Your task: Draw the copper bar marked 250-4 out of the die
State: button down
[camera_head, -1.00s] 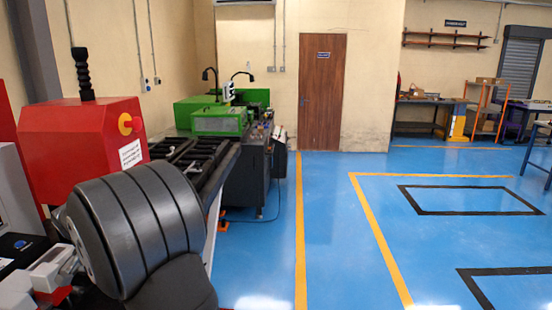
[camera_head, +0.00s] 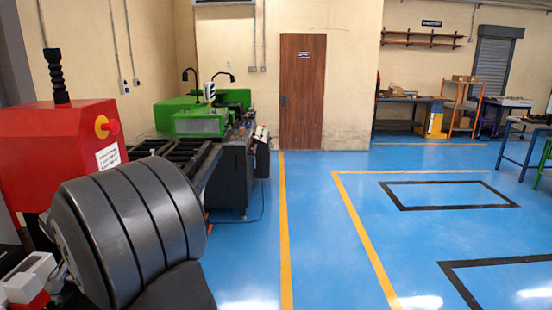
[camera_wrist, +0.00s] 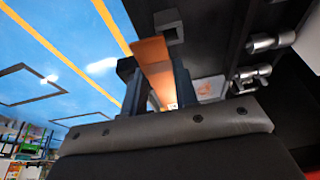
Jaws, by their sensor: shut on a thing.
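The copper bar (camera_wrist: 152,55) is in the wrist view, a flat orange-brown strip running between the two dark fingers of my gripper (camera_wrist: 153,76). The fingers are shut on it. A small pale mark (camera_wrist: 172,106) shows near the bar's lower end, too small to read. A dark square-ended block (camera_wrist: 168,25) is beside the bar's far end; I cannot tell whether the bar touches it or whether it is part of the die. In the head view my gripper and the bar are hidden behind my grey arm.
A red machine housing (camera_head: 58,150) with a yellow-and-red button stands at left in the head view. Metal cylinders (camera_wrist: 262,42) lie close right of the gripper. A green machine (camera_head: 200,122) stands farther back. Blue floor (camera_head: 330,250) is open at right.

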jog(key=shift+r, duration=2.05)
